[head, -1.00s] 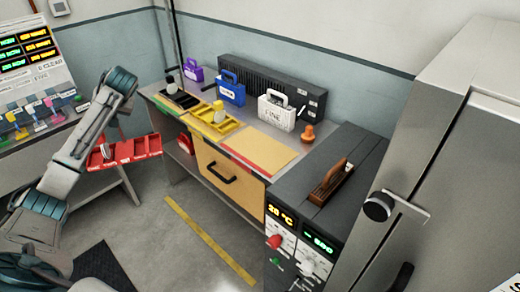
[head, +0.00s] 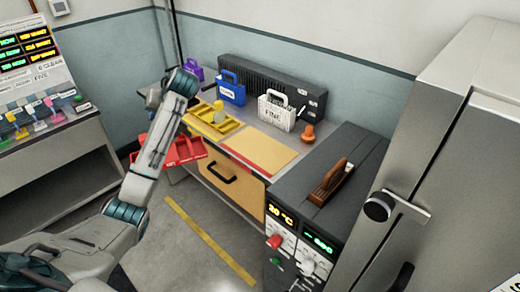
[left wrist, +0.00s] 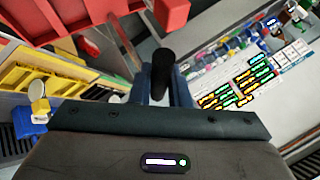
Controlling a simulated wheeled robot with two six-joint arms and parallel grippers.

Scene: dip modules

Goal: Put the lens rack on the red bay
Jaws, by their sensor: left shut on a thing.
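The red lens rack (head: 186,150) hangs in front of the bench at its left end, partly hidden behind my left arm. In the left wrist view its red body (left wrist: 110,18) fills the top left. My left gripper (left wrist: 163,84) is shut on a dark rounded handle (left wrist: 163,60), which appears to belong to the rack. In the head view the fingertips are hidden by the arm. A red strip (head: 236,158), which seems to be the red bay, shows along the bench's front edge beside a tan panel. My right gripper is not in view.
A yellow tray (head: 213,121) with a lens-like piece stands left of the tan panel (head: 265,146). Behind are blue (head: 231,90) and white (head: 276,112) cases and an orange knob (head: 308,134). A dark cabinet (head: 335,190) bounds the bench on the right.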

